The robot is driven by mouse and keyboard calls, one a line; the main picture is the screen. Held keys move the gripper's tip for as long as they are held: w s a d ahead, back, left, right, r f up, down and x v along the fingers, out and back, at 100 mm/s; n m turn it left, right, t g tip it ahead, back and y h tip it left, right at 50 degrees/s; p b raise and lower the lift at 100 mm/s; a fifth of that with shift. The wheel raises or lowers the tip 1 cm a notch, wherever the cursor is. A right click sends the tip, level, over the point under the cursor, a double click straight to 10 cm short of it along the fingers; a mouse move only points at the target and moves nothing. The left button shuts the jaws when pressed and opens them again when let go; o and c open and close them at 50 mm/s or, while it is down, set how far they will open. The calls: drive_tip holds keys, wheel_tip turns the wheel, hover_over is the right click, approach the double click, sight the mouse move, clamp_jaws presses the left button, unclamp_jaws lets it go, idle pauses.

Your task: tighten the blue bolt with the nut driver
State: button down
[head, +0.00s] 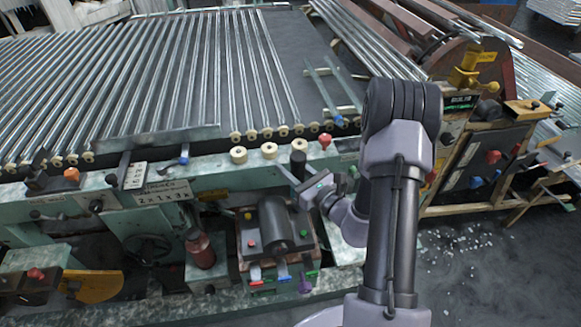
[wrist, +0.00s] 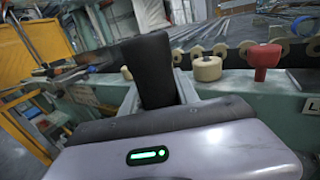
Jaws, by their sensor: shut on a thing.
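My gripper (head: 301,178) is at the middle of the head view, over the front rail of the machine. It is shut on an upright black handle (head: 298,160), which looks like the nut driver. In the wrist view the black handle (wrist: 153,68) stands slightly tilted between the fingers of my gripper (wrist: 160,98); its lower end and any shaft are hidden. Several blue parts show: a blue fitting (head: 184,156) on the rail to the left, a blue piece (head: 283,277) low on the front of a small boxed unit. I cannot tell which is the bolt.
Cream rollers (head: 269,150) and a red knob (head: 325,141) line the rail near my gripper; the red knob (wrist: 264,60) also shows in the wrist view. Glass tubes (head: 130,75) lie behind. Below is a dark cylinder (head: 280,222), with a red bottle (head: 200,248) left of it.

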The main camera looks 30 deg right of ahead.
sight(293, 154)
drive_tip(key=shift+f+b, duration=1)
drive_tip(key=shift+f, duration=0.05)
idle(1.9)
drive_tip(key=shift+r, duration=0.1)
wheel_tip(293, 154, up, 8)
drive_tip(key=p, duration=0.6)
drive_tip(key=shift+f, duration=0.3)
